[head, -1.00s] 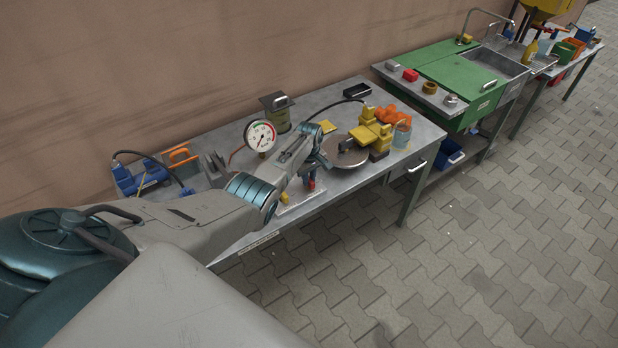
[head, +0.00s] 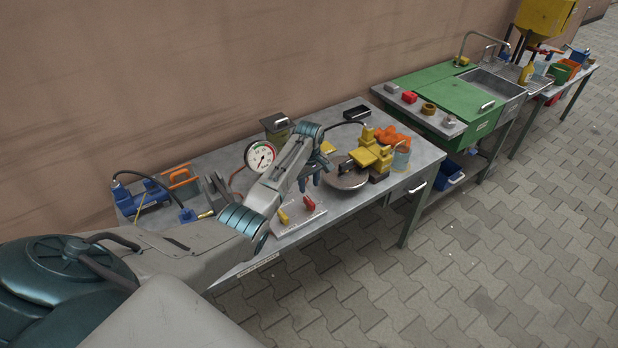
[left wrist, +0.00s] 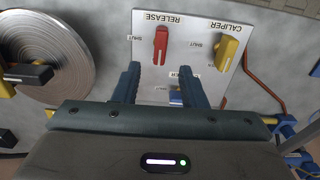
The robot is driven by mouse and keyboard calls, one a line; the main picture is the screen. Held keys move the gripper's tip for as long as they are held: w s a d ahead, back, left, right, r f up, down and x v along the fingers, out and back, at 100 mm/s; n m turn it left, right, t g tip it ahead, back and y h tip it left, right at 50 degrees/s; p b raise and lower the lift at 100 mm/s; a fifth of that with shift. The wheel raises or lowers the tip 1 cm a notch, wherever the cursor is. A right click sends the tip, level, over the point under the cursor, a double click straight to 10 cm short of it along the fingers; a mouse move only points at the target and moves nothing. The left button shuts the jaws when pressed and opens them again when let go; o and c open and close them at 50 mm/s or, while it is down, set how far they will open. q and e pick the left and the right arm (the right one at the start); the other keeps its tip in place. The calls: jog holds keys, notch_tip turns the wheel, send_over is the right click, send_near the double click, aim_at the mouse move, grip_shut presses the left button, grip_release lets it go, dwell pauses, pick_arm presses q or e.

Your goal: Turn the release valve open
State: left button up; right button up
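The release valve's red handle (left wrist: 160,45) is on a pale panel (left wrist: 196,22) under an upside-down RELEASE label in the left wrist view. In the head view the red handle (head: 309,202) shows on the bench panel. A yellow handle (left wrist: 228,53) marked CALIPER sits beside it. My left gripper (left wrist: 161,78) is open, its two fingers apart, with nothing held between them. The red handle lies just beyond the fingertips, not between them. A blue handle (left wrist: 176,96) is partly hidden behind the gripper. In the head view my left gripper (head: 311,178) hangs above the panel. My right gripper is not in view.
A round metal disc (head: 345,176) with a yellow caliper (head: 372,152) stands right of the panel. A pressure gauge (head: 260,156) stands behind it. A blue pump (head: 150,195) is at the bench's left. A green sink cabinet (head: 440,98) stands farther right.

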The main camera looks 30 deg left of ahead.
pick_arm(q)
jog(key=shift+r, duration=1.5)
